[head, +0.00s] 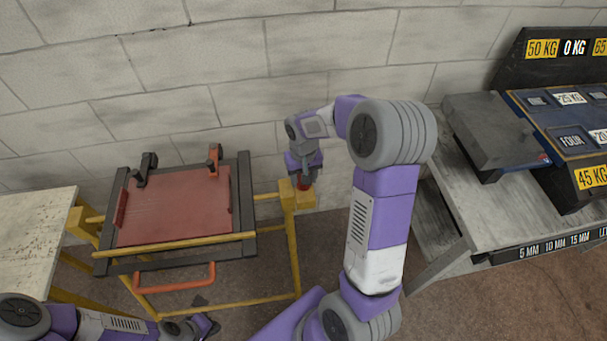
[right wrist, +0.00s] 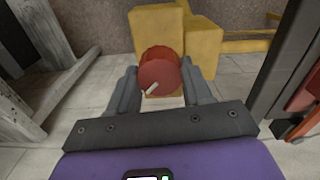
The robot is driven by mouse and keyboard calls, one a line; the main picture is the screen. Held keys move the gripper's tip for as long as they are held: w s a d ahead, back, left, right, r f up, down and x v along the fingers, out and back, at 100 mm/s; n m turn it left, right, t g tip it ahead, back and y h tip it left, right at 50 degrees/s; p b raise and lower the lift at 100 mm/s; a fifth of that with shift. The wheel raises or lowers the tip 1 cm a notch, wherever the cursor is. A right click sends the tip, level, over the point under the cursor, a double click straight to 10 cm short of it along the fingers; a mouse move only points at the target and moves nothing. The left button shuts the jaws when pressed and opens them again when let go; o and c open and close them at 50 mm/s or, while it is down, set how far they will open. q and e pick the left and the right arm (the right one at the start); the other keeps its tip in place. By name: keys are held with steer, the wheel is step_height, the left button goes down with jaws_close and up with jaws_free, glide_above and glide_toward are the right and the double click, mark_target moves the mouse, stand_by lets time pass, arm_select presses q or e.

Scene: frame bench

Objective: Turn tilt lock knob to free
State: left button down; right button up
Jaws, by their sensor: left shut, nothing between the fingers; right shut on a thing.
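The red tilt lock knob (right wrist: 160,72) sits on a yellow block of the frame in the right wrist view, with a pale pointer line running to its lower left. In the head view the knob (head: 304,184) is mostly hidden under my right gripper (head: 304,176). My right gripper (right wrist: 160,85) has one finger on each side of the knob and is shut on it. My left gripper (head: 205,328) is at the bottom left of the head view, shut and empty, below the frame (head: 178,243) with its reddish panel (head: 175,205) and orange handle (head: 175,278).
A grey bench (head: 450,225) with a dark weight rack stands at the right. A pale table (head: 35,225) is at the left. A block wall (head: 230,60) closes off the back.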

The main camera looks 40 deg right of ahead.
steer(key=n+p, duration=0.1)
steer(key=n, duration=0.2)
steer(key=shift+r+n, duration=0.1)
steer(key=shift+n, duration=0.3)
steer(key=n+p, duration=0.1)
steer(key=n, duration=0.2)
steer(key=shift+n, duration=0.3)
steer(key=n+p, duration=0.2)
steer(key=n, duration=0.4)
steer(key=n+p, duration=0.3)
steer(key=n, duration=0.3)
steer(key=shift+n+p, duration=0.3)
steer(key=shift+p, duration=0.05)
steer(key=n+p, duration=0.3)
steer(key=n, duration=0.2)
steer(key=shift+n, duration=0.3)
steer(key=o, duration=1)
steer(key=shift+o, duration=0.2)
